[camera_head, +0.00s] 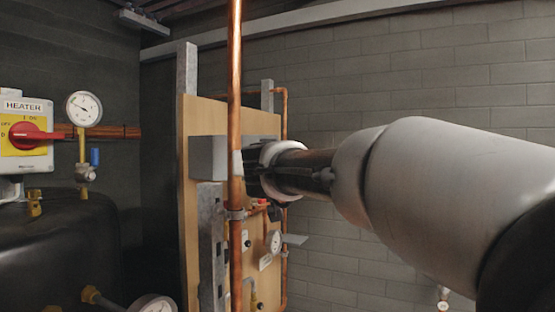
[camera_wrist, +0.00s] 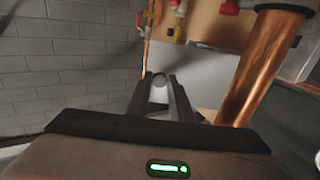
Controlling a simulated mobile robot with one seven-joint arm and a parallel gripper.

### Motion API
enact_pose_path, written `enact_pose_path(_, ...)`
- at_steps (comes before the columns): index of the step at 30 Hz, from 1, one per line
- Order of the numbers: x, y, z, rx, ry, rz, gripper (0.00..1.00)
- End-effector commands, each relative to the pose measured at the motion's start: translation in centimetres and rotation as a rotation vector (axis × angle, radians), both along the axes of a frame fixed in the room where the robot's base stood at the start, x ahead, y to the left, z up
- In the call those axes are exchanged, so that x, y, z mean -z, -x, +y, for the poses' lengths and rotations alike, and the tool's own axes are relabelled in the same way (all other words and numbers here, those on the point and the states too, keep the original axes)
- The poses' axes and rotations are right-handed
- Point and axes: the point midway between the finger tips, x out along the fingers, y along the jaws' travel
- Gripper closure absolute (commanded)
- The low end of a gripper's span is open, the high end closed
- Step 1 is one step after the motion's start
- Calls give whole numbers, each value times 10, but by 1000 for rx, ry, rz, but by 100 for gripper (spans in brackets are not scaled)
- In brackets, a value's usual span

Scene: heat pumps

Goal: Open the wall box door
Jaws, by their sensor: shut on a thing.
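The grey wall box (camera_head: 208,158) is mounted on an upright wooden board, left of a copper pipe that partly covers it. In the wrist view a flat grey panel, seemingly its door (camera_wrist: 205,75), lies beyond my fingers. My gripper (camera_head: 250,172) reaches in from the right, beside the pipe. In the wrist view my gripper (camera_wrist: 163,85) has its two fingers closed around a small pale round part, seemingly the door's knob (camera_wrist: 159,92). The front of the box is mostly hidden in the head view, so I cannot tell how far the door stands open.
A thick vertical copper pipe (camera_head: 236,80) runs close to my gripper and also stands right of my fingers in the wrist view (camera_wrist: 268,65). Gauges and valves sit lower on the wooden board (camera_head: 187,110). A heater switch box (camera_head: 25,137) and black tank (camera_head: 60,245) stand left.

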Motion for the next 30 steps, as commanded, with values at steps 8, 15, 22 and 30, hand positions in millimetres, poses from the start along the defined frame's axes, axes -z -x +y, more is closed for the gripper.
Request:
enact_pose_path(8, -6, 15, 8, 82, 1, 2, 100)
enact_pose_path(15, -5, 20, 9, 119, 2, 0, 100)
enact_pose_path(22, -4, 21, 9, 126, 2, 0, 100)
enact_pose_path(30, -4, 21, 8, 126, 2, 1, 69)
